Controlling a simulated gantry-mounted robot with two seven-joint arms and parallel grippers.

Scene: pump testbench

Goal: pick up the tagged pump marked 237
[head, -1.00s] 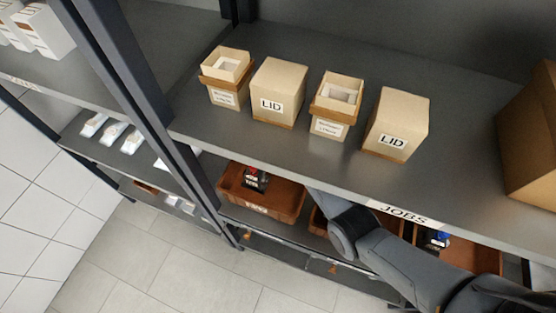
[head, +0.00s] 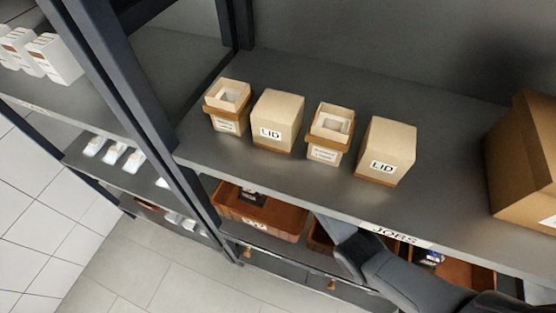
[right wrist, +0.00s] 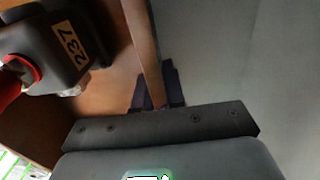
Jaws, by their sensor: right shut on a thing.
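The pump marked 237 (right wrist: 45,55) shows at the left of the right wrist view, a dark body with an orange 237 tag and a red part. It sits inside a brown bin (right wrist: 112,100). My right gripper (right wrist: 157,86) has its dark fingers on either side of the bin's wall (right wrist: 140,35), shut on it; the pump is to the left, apart from the fingers. In the head view the right arm reaches under the JOBS shelf and hides its gripper. My left gripper is not in view.
The JOBS shelf (head: 300,185) carries two open boxes, two LID boxes (head: 278,120) and a large cardboard box (head: 525,165). Below it, a left bin (head: 285,222) holds a dark item (head: 253,196). A dark post (head: 140,90) stands at left.

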